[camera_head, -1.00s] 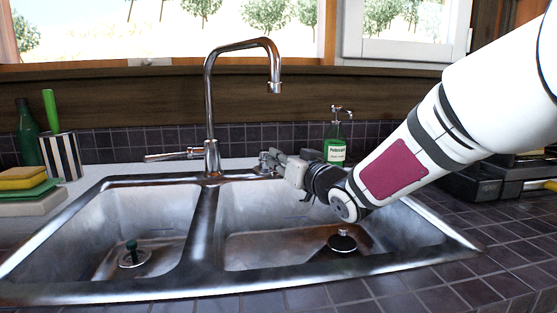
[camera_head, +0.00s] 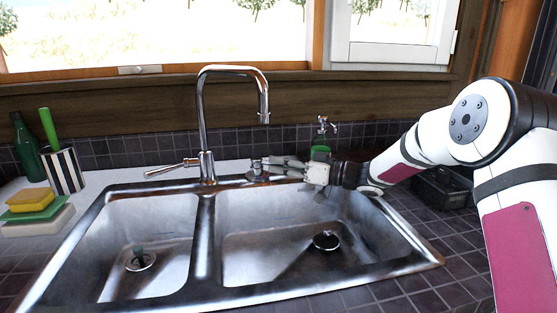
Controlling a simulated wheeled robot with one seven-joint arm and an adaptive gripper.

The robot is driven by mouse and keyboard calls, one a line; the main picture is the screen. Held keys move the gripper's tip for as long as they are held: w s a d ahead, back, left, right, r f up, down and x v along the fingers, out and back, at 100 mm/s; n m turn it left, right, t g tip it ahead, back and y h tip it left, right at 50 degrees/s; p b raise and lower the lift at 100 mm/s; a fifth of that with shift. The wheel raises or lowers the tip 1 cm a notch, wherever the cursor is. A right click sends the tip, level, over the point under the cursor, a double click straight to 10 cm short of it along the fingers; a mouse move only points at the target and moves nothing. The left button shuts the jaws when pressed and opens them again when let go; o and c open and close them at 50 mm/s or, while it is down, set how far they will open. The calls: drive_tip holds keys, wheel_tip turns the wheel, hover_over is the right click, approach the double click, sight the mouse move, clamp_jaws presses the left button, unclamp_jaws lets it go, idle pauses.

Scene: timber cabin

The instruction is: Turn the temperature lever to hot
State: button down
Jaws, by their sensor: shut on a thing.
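A chrome faucet (camera_head: 203,120) with a high curved spout stands behind the double sink, its outlet over the right basin. A long thin lever (camera_head: 165,171) sticks out to the left from the faucet's base. A short chrome fitting (camera_head: 256,167) stands on the rim to the right of the faucet. My gripper (camera_head: 268,166) reaches in from the right, level with the back rim, with its fingers at this fitting. The fingers look closed on it, and they partly hide it. My gripper is apart from the long lever on the left.
The steel double sink (camera_head: 205,245) has a drain plug in each basin. A green soap bottle (camera_head: 321,150) stands behind my gripper. Sponges (camera_head: 31,200), a striped holder (camera_head: 63,170) and a green bottle (camera_head: 27,148) stand at the left. A dark box (camera_head: 442,188) sits at the right.

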drive_tip(key=shift+w+r+n+g, duration=0.1)
drive_tip(key=shift+w+n+g, duration=0.1)
drive_tip(key=shift+n+g, duration=0.15)
drive_tip(key=c, duration=1.7)
unclamp_jaws()
drive_tip(key=shift+o, duration=0.2)
drive_tip(key=shift+d, duration=0.1)
drive_tip(key=shift+s+d, duration=0.1)
drive_tip(key=shift+d, duration=0.25)
drive_tip(key=v, duration=0.6)
drive_tip(key=shift+d, duration=0.25)
drive_tip(key=shift+s, duration=0.1)
